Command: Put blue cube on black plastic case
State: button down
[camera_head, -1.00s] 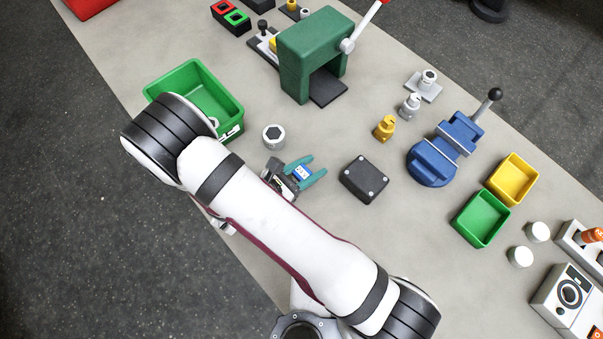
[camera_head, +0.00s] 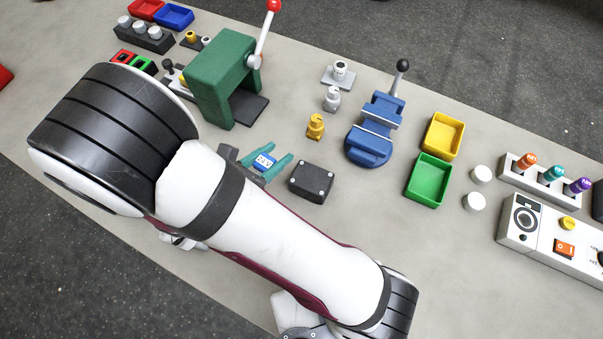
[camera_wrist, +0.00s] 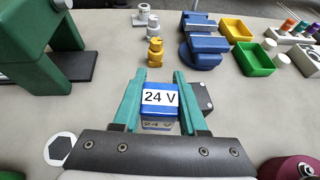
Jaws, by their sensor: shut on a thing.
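The blue cube (camera_head: 264,161) with a white "24 V" label is held between the teal fingers of my gripper (camera_head: 280,153). In the wrist view the blue cube (camera_wrist: 160,98) sits between the two fingers of my gripper (camera_wrist: 160,75), its label facing up. The black plastic case (camera_head: 311,182), a flat box with corner screws, lies on the table just right of the gripper in the head view. In the wrist view the case (camera_wrist: 205,97) is partly hidden behind the right finger. The cube is beside the case in the picture; its height above the table is hard to tell.
A green press (camera_head: 222,80) with a red-tipped lever stands behind left. A yellow fitting (camera_head: 316,127) and blue vise (camera_head: 374,130) stand behind the case. Green (camera_head: 429,181) and yellow (camera_head: 443,137) bins stand to the right. The table in front of the case is bare.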

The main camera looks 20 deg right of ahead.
aim_at(320, 171)
jog(key=s+d+r+m+g+h, duration=0.1)
jog(key=d+r+m+g+h, duration=0.15)
jog(key=d, duration=0.65)
jog(key=shift+m+g+y, duration=0.25)
jog(key=shift+y, duration=0.1)
jog(key=f, duration=0.8)
jog(key=shift+s+d+f, duration=0.2)
jog(key=shift+d, duration=0.15)
jog(key=shift+f, duration=0.1)
jog(key=shift+c, duration=2.2)
grip_release()
